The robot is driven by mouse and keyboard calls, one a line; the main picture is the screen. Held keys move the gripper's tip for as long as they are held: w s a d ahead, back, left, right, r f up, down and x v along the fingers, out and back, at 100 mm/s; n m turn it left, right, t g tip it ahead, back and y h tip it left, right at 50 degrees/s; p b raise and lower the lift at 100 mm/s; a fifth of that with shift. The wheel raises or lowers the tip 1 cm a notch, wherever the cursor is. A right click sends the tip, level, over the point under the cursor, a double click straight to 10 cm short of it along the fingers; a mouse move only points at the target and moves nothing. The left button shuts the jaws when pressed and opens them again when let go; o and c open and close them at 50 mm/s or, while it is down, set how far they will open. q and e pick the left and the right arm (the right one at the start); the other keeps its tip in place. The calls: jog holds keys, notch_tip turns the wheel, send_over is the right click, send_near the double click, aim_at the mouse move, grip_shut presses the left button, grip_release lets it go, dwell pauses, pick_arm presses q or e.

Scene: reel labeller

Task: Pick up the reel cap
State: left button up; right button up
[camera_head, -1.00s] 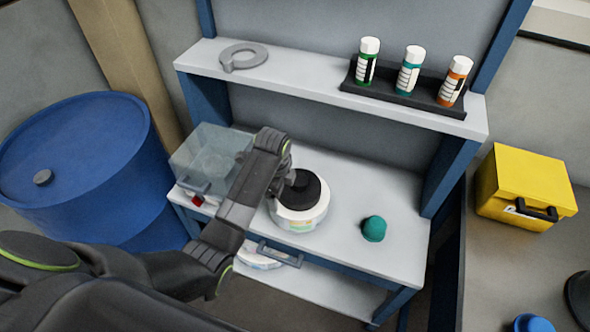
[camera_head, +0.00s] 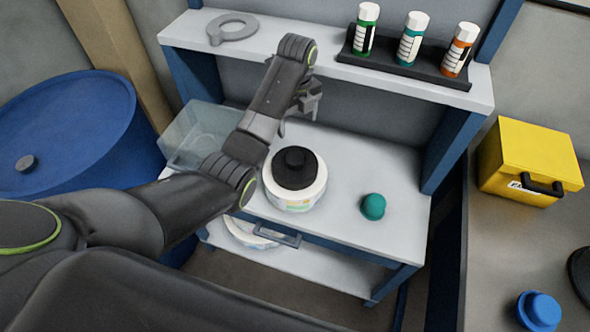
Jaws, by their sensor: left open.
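The black reel cap (camera_head: 296,166) sits on top of a white reel (camera_head: 296,193) with a coloured label, on the work surface. It has a raised knob in its middle. My left gripper (camera_head: 298,118) is open and empty, above and behind the cap and apart from it. Its fingers point down in front of the shelf and are partly hidden by my wrist. My right gripper is not in view.
A teal knob-shaped object (camera_head: 373,206) stands right of the reel. A clear box (camera_head: 190,138) is at the left. A yellow box (camera_head: 530,160) stands at the right.

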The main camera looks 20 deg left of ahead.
aim_at(295, 157)
pick_arm(q)
notch_tip(295, 157, down, 7)
jog(key=shift+f+b, duration=0.2)
jog(key=shift+b, duration=0.1)
jog(key=f, duration=0.1)
jog(key=f+p, duration=0.1)
jog(key=f, duration=0.3)
jog(key=shift+s+a+f, duration=0.1)
jog(key=shift+s+f, duration=0.1)
jog(key=shift+s, duration=0.2)
jog(key=shift+f, duration=0.5)
jog(key=shift+r, duration=0.1)
jog(key=c, duration=1.2)
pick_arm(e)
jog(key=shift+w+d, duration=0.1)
